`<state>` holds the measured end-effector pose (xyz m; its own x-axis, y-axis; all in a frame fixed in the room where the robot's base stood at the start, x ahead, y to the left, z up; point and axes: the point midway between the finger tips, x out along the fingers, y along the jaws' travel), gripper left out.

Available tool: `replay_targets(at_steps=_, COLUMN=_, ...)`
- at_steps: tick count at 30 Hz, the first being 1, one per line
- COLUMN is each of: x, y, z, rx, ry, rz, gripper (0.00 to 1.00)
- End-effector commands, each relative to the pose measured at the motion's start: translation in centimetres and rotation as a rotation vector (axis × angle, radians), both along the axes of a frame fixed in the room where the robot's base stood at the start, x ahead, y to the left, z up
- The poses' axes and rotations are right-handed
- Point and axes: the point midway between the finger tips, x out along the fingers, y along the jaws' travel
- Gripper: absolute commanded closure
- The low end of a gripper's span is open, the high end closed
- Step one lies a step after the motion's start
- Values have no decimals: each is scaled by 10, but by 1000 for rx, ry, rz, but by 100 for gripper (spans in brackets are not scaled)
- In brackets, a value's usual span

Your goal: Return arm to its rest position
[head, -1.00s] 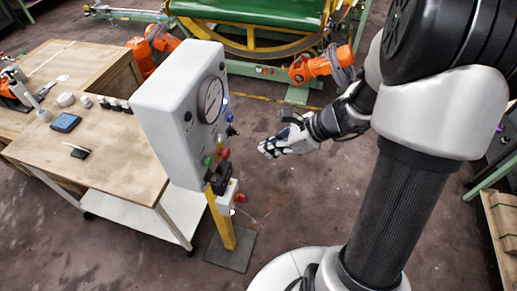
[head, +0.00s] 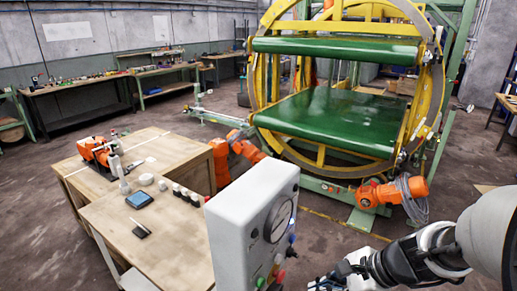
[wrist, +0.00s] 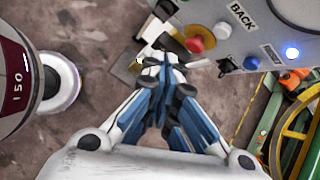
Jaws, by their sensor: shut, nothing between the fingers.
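My gripper (wrist: 165,72) is shut and empty in the wrist view, its blue-and-white fingers together over the dark floor. In the head view my gripper (head: 325,284) shows at the bottom edge, partly cut off, just right of the control box. My arm comes in from the lower right corner. The grey control box (head: 232,228) has a round gauge and coloured buttons on its right-hand face. In the wrist view its panel (wrist: 235,50) is at the upper right, with a red button, a blue button, a lit blue lamp and the label BACK. The fingers look apart from it.
A wooden workbench (head: 180,240) with a tablet and small items is left of the box.

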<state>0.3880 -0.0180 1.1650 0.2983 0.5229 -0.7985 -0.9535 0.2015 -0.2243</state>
Motion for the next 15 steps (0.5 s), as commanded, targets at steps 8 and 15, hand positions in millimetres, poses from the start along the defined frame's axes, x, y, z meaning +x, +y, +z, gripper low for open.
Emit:
replay_targets(at_steps=8, x=-82, y=40, z=36, rx=-469, ry=-299, rz=775, gripper=100)
replay_targets(at_steps=15, x=-132, y=29, z=50, rx=-847, ry=-477, rz=1290, gripper=100)
